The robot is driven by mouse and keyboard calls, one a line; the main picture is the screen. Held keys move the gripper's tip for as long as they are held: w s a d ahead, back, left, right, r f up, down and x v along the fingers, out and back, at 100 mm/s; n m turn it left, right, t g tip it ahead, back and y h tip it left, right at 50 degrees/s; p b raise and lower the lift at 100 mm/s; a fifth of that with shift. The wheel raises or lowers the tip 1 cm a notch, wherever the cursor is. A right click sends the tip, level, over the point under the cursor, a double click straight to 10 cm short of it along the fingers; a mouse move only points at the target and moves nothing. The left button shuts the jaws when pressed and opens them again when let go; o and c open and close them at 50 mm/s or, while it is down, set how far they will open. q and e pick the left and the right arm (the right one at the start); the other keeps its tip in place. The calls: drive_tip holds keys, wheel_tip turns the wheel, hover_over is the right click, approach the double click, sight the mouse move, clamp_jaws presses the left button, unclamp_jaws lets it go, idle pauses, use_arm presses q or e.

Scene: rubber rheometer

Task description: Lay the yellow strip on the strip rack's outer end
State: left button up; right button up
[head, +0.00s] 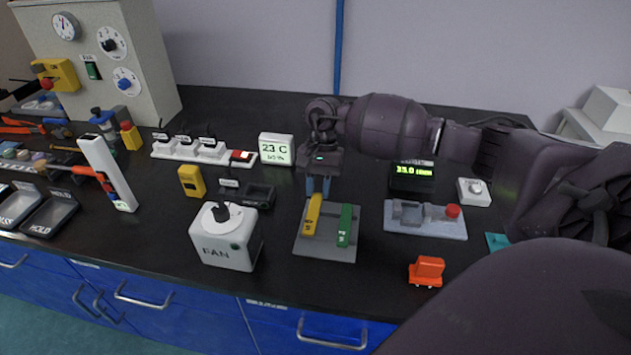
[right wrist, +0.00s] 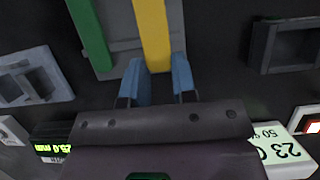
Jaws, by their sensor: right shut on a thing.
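The yellow strip (head: 313,214) lies lengthwise along the left part of the grey strip rack (head: 327,243). My right gripper (head: 318,188) is shut on the strip's far end, at the rack's back edge. In the right wrist view, the two blue fingers (right wrist: 159,78) are on either side of the end of the yellow strip (right wrist: 153,35). I cannot tell whether the strip rests on the rack or is held just above it. A green strip (head: 345,225) lies on the rack's right part, apart from the yellow one. My left gripper is not in view.
A white fan box (head: 226,248) stands left of the rack, with a dark open tray (head: 260,195) behind it. A grey fixture with a red knob (head: 425,222) is to the right. An orange block (head: 427,271) is near the front edge. A thermometer display (head: 275,149) stands behind.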

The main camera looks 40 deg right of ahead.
drive_tip(key=shift+f, duration=0.55)
drive_tip(key=shift+f+b, duration=0.55)
idle(0.3)
drive_tip(key=o, duration=1)
drive_tip(key=v, duration=1)
drive_tip(key=shift+r, duration=0.4)
